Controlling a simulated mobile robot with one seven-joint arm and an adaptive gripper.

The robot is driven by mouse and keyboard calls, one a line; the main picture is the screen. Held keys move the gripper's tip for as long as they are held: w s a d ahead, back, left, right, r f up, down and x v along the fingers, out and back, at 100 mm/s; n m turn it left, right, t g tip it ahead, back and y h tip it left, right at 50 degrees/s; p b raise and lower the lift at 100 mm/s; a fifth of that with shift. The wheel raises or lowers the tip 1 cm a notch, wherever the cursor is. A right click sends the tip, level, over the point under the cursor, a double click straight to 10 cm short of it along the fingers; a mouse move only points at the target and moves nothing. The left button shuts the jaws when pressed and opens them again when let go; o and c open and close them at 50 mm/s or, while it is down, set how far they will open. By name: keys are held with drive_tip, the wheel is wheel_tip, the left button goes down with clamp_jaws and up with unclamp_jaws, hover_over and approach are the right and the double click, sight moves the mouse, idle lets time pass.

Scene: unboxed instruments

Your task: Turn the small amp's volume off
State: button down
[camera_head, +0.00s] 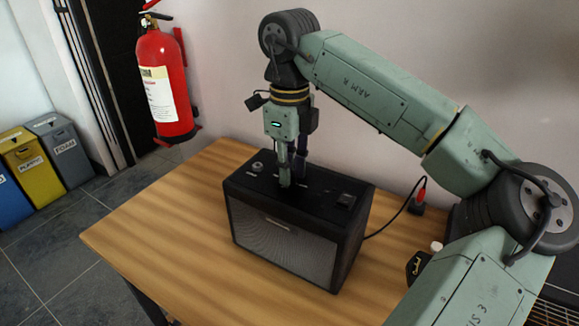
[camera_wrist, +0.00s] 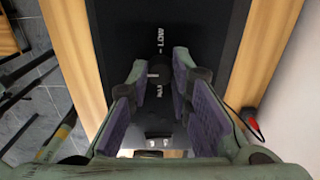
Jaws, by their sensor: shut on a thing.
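The small amp is a black box with a grey front grille (camera_head: 280,247), upright on the wooden table. My gripper (camera_head: 290,180) points straight down at the middle of the amp's top. Printed marks that look like "LOW" and "MAX" lie on either side of this knob. The fingers hide part of it, and I cannot read a volume label. Another knob (camera_head: 257,167) stands free at the top's left end, and a switch (camera_head: 345,199) sits at the right end.
The wooden table (camera_head: 150,225) is clear left of the amp. A small black item (camera_head: 418,265) lies at right.

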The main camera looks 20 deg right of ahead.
drive_tip(key=c, duration=1.4)
unclamp_jaws()
drive_tip(key=shift+c, duration=0.2)
wheel_tip(320, 180, up, 12)
